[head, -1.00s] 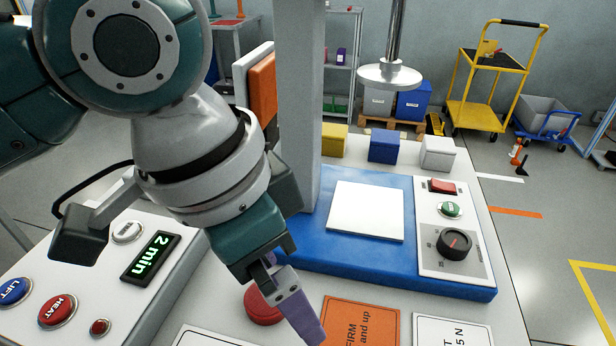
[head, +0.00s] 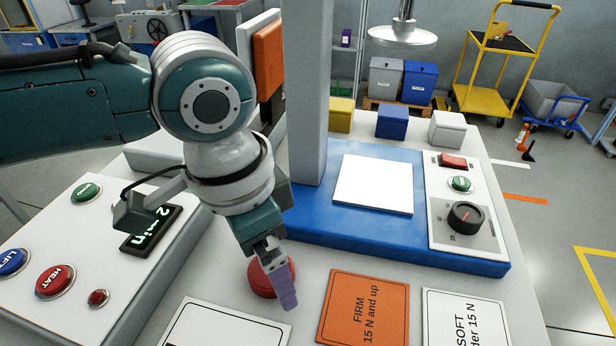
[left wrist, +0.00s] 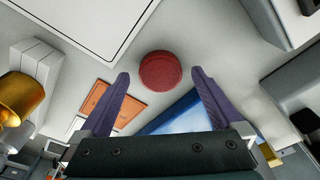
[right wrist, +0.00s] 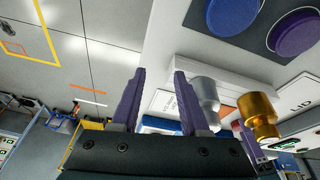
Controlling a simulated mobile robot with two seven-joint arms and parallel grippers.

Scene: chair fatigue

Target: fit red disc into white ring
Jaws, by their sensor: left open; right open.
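The red disc (head: 257,281) lies flat on the pale bench top, in front of the blue base. My left gripper (head: 282,290) points down at it, and its purple finger hides part of the disc in the head view. In the left wrist view the disc (left wrist: 160,71) shows between and beyond the two spread fingertips, apart from both. The left gripper is open and empty. My right gripper (right wrist: 158,74) shows only in the right wrist view, open with nothing between its fingers. I cannot make out a white ring in any view.
A blue base (head: 310,226) with a white square pad (head: 373,184) stands behind the disc. An orange card (head: 365,308) and white cards lie nearby. A button panel (head: 90,250) is at left.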

